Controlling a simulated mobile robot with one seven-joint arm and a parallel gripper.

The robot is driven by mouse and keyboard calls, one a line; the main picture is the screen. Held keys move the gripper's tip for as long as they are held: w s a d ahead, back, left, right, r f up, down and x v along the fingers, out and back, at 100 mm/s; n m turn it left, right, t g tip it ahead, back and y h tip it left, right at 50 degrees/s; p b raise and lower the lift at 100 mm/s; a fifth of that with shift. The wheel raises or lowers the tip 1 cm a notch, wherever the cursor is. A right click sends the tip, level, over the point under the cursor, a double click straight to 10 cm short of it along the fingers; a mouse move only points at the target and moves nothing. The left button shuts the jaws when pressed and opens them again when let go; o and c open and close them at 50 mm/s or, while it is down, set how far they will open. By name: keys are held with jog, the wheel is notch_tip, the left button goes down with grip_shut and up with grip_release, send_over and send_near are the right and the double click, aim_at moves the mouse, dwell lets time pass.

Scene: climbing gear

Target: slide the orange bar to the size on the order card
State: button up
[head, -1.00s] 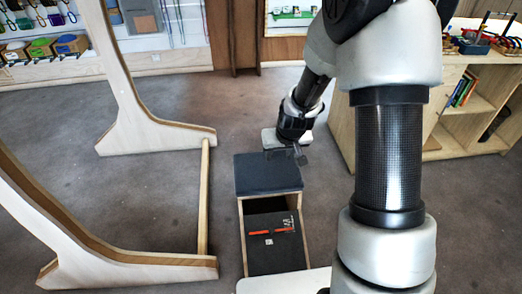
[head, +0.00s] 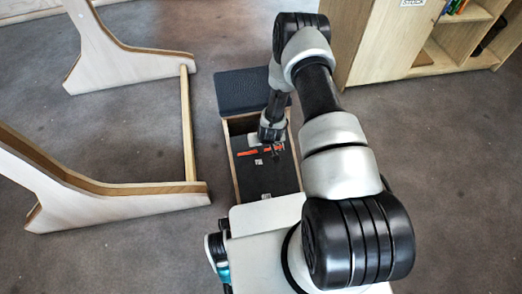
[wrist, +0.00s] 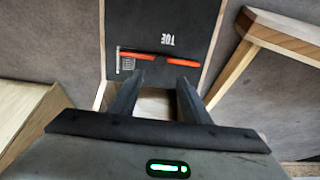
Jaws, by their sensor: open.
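The orange bar (head: 248,153) lies across the dark panel (head: 262,182) of a wooden box, partly hidden in the head view by my gripper (head: 272,147). In the wrist view the orange bar (wrist: 137,56) has a dark middle piece, with orange on both sides. A small pale strip with marks (wrist: 122,62) is at its left end. My gripper (wrist: 160,80) is open, with its fingertips just short of the bar in that picture and nothing held. White letters reading "TUE" (wrist: 167,40) are on the panel beyond the bar. I cannot make out an order card.
The box has a dark padded top (head: 252,88) behind the panel. A wooden frame with a rail (head: 187,125) stands to the left. A wooden cabinet (head: 385,45) stands at the back right. Bare floor lies between the box and the cabinet.

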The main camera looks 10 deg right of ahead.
aim_at(261, 149)
jog(key=b+x, duration=0.3)
jog(key=x, duration=0.8)
jog(key=shift+f, duration=0.2)
